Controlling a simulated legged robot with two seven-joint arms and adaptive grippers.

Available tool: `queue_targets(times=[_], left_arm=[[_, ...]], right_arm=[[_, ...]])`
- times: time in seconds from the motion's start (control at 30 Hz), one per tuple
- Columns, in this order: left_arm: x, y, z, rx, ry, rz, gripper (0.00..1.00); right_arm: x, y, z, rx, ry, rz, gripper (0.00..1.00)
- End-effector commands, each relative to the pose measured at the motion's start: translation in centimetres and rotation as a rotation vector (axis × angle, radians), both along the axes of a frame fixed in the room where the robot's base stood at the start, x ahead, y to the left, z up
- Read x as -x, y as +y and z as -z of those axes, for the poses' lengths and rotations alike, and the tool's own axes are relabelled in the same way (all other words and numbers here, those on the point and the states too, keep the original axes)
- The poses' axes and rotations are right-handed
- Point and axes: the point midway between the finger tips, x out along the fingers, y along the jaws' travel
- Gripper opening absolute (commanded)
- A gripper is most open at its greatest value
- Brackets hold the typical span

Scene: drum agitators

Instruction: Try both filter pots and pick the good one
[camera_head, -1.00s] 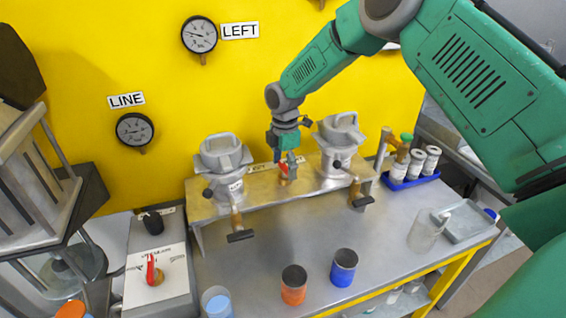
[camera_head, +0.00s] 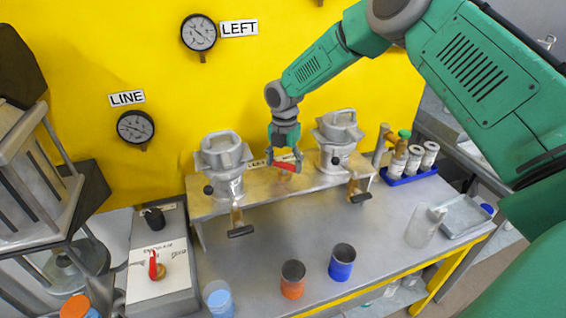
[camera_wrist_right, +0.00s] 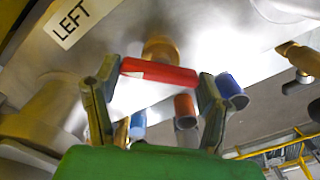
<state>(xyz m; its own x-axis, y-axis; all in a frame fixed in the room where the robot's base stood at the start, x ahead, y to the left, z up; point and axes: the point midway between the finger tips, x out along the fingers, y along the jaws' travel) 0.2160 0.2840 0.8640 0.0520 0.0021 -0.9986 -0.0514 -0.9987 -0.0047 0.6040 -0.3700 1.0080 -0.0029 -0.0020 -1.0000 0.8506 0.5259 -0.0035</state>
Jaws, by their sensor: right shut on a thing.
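Two grey filter pots stand on a raised metal shelf (camera_head: 262,198): the left pot (camera_head: 225,165) and the right pot (camera_head: 338,140). Each has a lid with a handle on top and a tap with a dark handle below. Between them is a valve with a red handle (camera_head: 285,166). My right gripper (camera_head: 286,160) is shut on this red handle, which also shows between its two fingers in the right wrist view (camera_wrist_right: 160,74). The handle lies crosswise, near a LEFT label. My left gripper is not in view.
Two gauges hang on the yellow wall, marked LEFT (camera_head: 199,33) and LINE (camera_head: 135,127). An orange cup (camera_head: 293,280) and a blue cup (camera_head: 343,262) stand on the bench. A clear jar (camera_head: 420,230) and a blue tray of bottles (camera_head: 410,176) are at right.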

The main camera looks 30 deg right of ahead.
Motion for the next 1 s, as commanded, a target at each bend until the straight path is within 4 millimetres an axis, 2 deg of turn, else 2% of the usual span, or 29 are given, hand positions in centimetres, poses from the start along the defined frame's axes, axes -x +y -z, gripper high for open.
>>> queue_targets(times=[0.47, 0.5, 0.53, 0.83, 1.0], left_arm=[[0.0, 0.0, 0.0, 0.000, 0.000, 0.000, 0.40], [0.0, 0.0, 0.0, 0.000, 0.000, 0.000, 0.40], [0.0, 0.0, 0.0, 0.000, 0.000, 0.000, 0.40], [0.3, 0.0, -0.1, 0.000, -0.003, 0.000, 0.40], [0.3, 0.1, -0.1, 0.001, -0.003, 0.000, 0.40]], right_arm=[[-0.1, -0.3, 0.1, 0.005, -0.004, -0.012, 0.36], [-0.1, -0.3, 0.1, 0.004, -0.005, -0.012, 0.79], [-0.1, -0.3, 0.0, 0.004, -0.005, -0.012, 0.86], [0.0, 0.0, -0.3, 0.002, -0.006, -0.011, 0.86], [-0.1, 0.0, -2.3, 0.002, -0.008, -0.011, 0.86]])
